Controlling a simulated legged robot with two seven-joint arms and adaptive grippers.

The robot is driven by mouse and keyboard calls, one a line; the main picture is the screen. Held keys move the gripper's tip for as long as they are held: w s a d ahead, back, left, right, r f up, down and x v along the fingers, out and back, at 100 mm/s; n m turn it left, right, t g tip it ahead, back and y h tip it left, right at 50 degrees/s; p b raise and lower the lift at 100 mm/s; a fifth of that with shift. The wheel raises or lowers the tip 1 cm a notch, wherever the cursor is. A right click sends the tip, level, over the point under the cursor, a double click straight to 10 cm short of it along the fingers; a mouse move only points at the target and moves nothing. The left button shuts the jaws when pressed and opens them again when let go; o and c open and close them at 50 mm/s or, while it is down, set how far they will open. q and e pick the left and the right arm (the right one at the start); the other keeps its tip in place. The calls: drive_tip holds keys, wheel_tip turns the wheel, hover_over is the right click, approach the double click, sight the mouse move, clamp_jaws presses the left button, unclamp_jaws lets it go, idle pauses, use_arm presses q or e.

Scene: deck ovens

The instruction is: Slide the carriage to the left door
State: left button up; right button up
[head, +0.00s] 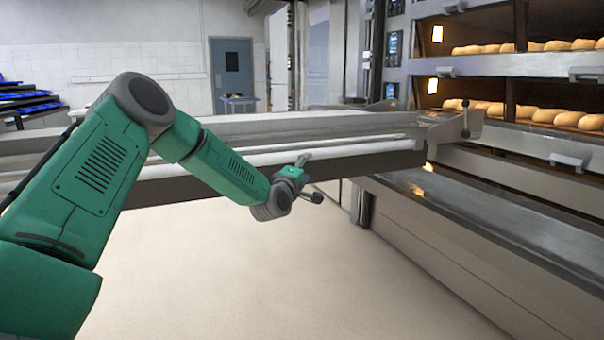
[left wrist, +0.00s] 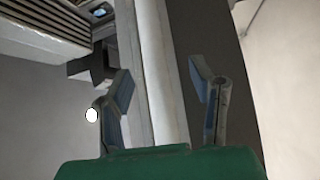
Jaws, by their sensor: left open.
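The carriage (head: 350,150) is a long grey beam with a pale bar along it, crossing the head view from the left to the oven front. A lever with a dark knob (head: 465,104) stands at its right end. My left gripper (head: 303,178) is in front of the beam's near side, its fingers apart and empty. In the left wrist view the pale bar (left wrist: 165,60) runs between the open fingers (left wrist: 162,85); contact cannot be told. Which oven door is the left one is unclear.
The deck oven (head: 480,70) fills the right, with loaves (head: 560,117) glowing on its decks. A long metal ledge (head: 470,210) runs along its lower front. The pale floor (head: 250,270) below the beam is clear. Blue trays (head: 25,95) are at far left.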

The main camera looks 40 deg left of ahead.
use_arm(q)
drive_tip(key=shift+v, duration=1.35)
drive_tip(key=shift+f, duration=0.1)
drive_tip(key=s+d+f+m+g+h+p, duration=0.2)
drive_tip(key=d+f+m+g+h, duration=0.4)
drive_tip(key=d+f, duration=0.8)
drive_tip(key=s+d+f+m+g+h+p, duration=0.1)
drive_tip(key=s+d+f+m+g+p, duration=0.1)
drive_tip(key=s+d+f+m, duration=0.75)
drive_tip(key=s+d+f+m+g+p, duration=0.1)
drive_tip(key=s+d+f+m+g, duration=0.1)
drive_tip(key=s, duration=0.8)
drive_tip(key=s+d+f+m+g+p, duration=0.1)
drive_tip(key=s+d+f+m+g, duration=0.1)
drive_tip(key=s, duration=0.9)
drive_tip(key=s+d+f+m+g, duration=0.2)
drive_tip(key=s+d+f+g, duration=0.2)
drive_tip(key=s, duration=0.6)
drive_tip(key=shift+s+d+f+g+p, duration=0.4)
drive_tip(key=shift+f+g, duration=0.2)
drive_tip(key=shift+g, duration=0.1)
